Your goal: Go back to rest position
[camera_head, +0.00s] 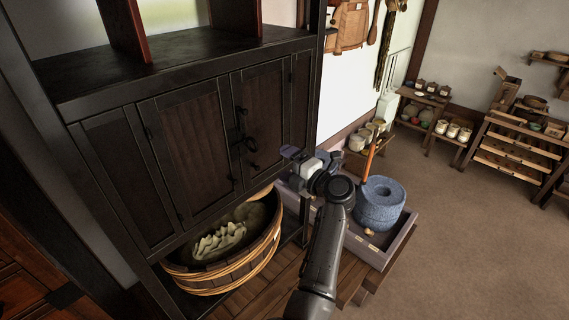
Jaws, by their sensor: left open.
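My left gripper (297,156) is at the end of my dark arm, which rises from the bottom middle of the head view. It is open, just right of the dark wooden cabinet (190,140) and in front of the quern's tray. I see nothing between its fingers. The cabinet's double doors look shut, with a dark metal latch (241,140) between them. My right gripper is not in view.
A blue-grey stone quern (380,204) with an upright wooden handle (371,152) stands in a shallow tray (391,250), close right of my arm. A wooden tub (222,272) sits under the cabinet. Shelves (515,150) stand at the far right. The brown floor (470,240) between is clear.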

